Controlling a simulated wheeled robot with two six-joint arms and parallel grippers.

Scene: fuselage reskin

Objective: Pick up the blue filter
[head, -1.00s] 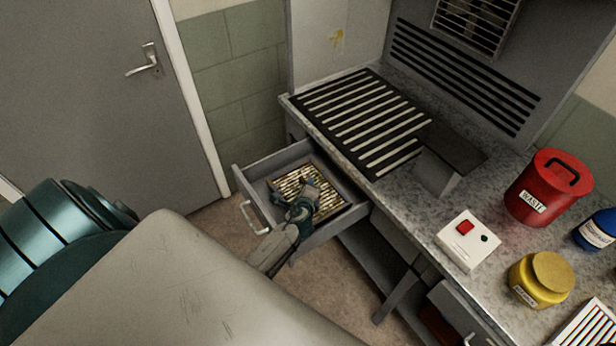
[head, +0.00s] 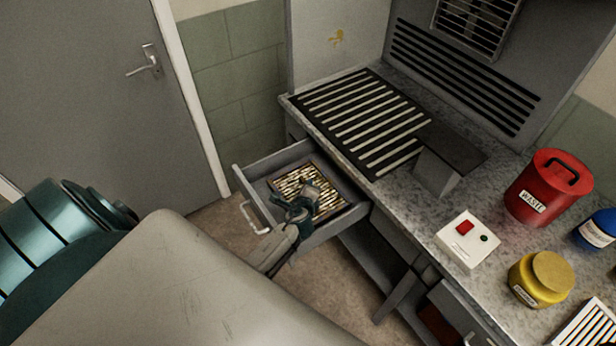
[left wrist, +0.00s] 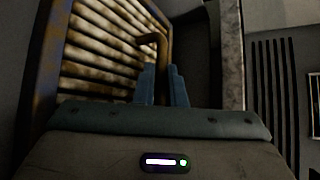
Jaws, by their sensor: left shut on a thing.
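A slatted filter with dirty yellow-brown slats (head: 293,181) lies in the open drawer (head: 251,172). I see no clearly blue filter; this one looks brown and stained. My left gripper (head: 308,193) reaches into the drawer over the filter. The fingertips partly hide the grip. My right gripper is not in view.
The bench (head: 462,207) above the drawer holds a slatted grate (head: 365,120), a white box with a red button (head: 468,239), a red waste bin (head: 548,188), a yellow pot (head: 541,279) and a blue container (head: 597,231). A white slatted panel (head: 592,325) shows at bottom right.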

